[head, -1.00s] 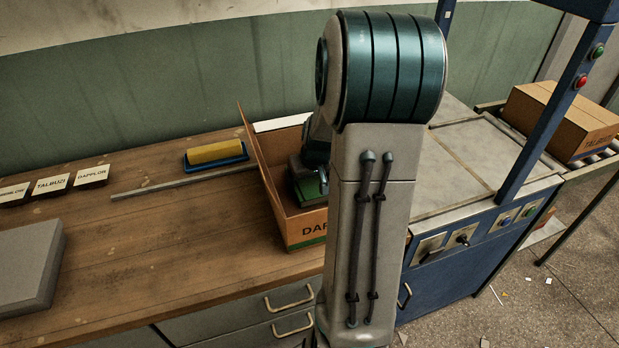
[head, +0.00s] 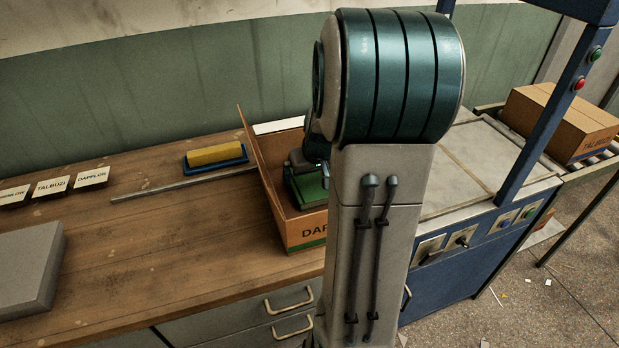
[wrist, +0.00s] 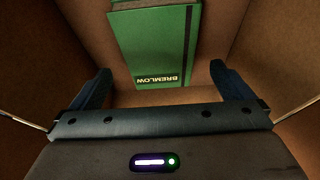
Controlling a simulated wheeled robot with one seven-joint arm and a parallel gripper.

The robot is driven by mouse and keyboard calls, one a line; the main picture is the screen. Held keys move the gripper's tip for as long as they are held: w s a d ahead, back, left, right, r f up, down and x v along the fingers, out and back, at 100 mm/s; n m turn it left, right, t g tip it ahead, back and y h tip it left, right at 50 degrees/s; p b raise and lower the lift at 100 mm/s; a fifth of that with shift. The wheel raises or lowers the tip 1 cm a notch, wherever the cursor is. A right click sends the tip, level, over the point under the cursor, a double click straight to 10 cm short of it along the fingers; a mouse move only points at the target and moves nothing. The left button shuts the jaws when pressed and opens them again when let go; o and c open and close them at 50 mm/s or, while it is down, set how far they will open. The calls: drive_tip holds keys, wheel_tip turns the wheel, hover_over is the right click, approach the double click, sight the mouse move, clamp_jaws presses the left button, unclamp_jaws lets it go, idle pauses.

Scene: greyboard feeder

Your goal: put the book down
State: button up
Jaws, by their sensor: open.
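A green book (wrist: 150,45) lettered BREMLOW lies inside an open cardboard box (head: 303,232) on the wooden bench. In the wrist view it lies beyond my gripper (wrist: 160,78), between and past the two dark fingers, and neither finger touches it. My gripper is open and empty. In the head view part of the green book (head: 310,192) shows in the box below my wrist, and my arm hides the rest of the box. The box's visible lettering begins "DAP".
Cards (head: 52,186) reading TALBUZI and DAPPLOR stand at the left. A metal bar (head: 160,187), a yellow block in a blue tray (head: 216,156) and a grey slab (head: 25,270) lie on the bench. Another carton (head: 560,122) sits on rollers at the right.

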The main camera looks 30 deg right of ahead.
drive_tip(key=v, duration=0.8)
drive_tip(key=shift+p, duration=0.3)
